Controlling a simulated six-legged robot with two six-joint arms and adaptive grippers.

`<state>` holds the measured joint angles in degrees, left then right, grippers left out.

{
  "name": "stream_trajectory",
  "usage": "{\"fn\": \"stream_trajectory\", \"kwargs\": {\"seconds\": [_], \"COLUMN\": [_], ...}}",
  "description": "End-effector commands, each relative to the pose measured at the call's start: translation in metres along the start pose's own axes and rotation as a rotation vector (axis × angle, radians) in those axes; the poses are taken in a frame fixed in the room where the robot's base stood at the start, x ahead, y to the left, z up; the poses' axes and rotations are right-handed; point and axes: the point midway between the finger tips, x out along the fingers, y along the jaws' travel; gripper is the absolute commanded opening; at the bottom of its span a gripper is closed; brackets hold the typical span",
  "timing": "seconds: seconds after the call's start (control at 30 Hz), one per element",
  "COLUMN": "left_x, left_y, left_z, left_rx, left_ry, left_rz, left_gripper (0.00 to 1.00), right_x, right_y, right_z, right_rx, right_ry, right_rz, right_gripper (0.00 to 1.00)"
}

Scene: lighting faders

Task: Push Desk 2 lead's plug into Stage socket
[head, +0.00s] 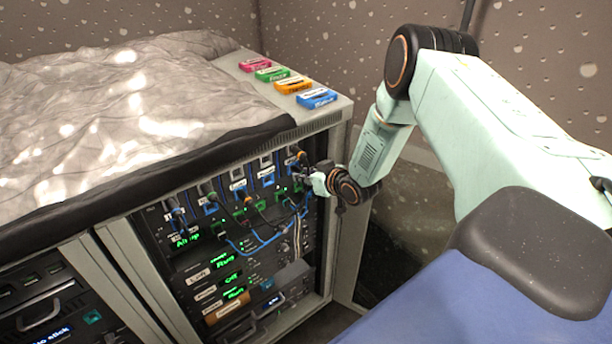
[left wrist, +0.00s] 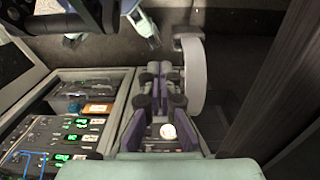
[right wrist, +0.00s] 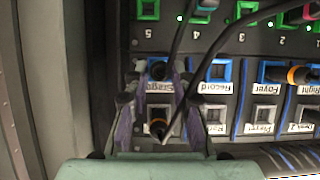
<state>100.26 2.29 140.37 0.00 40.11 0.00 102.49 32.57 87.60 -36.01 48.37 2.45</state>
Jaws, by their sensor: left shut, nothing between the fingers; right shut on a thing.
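In the right wrist view the panel is upside down. My right gripper (right wrist: 157,70) is shut on a dark plug (right wrist: 157,67), at the blue-framed socket by the Stage label (right wrist: 163,87). A black cable runs from there. The fingers hide part of the plug and socket, so I cannot tell how deep the plug sits. In the head view the right gripper (head: 307,176) reaches the right end of the rack's upper panel. My left gripper (left wrist: 158,70) is shut and empty, away from the sockets, in the left wrist view.
An orange-banded plug (right wrist: 157,128) sits in the neighbouring row, between the fingers in the picture. Another orange-banded plug (right wrist: 298,75) is further right. Several cables hang across the panel. Coloured labelled blocks (head: 316,98) lie on the rack top beside a crumpled sheet (head: 120,110).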

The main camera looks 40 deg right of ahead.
Motion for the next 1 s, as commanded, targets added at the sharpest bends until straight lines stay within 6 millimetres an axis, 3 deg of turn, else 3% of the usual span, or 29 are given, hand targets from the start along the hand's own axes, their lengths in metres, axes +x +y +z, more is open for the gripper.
{"fn": "stream_trajectory", "kwargs": {"seconds": [0.4, 0.43, 0.7, 1.0], "left_x": [0.0, 0.0, 0.0, -0.0001], "left_y": [0.0, 0.0, 0.0, 0.0], "left_z": [0.0, 0.0, 0.0, 0.0], "left_rx": [0.0, 0.0, 0.0, 0.0], "left_ry": [0.0, 0.0, 0.0, 0.0], "left_rz": [0.0, 0.0, 0.0, 0.0], "left_gripper": [0.0, 0.0, 0.0, 0.0], "right_x": [0.0015, 0.0016, 0.0009, 0.0003], "right_y": [-0.0001, -0.0001, 0.0, 0.0001], "right_z": [-0.0055, -0.0056, -0.0034, -0.0019], "right_rx": [-0.004, -0.004, -0.003, -0.001], "right_ry": [0.011, 0.012, 0.007, 0.004], "right_rz": [-0.001, -0.001, 0.0, 0.0], "right_gripper": [0.0, 0.26, 0.49, 0.51]}}
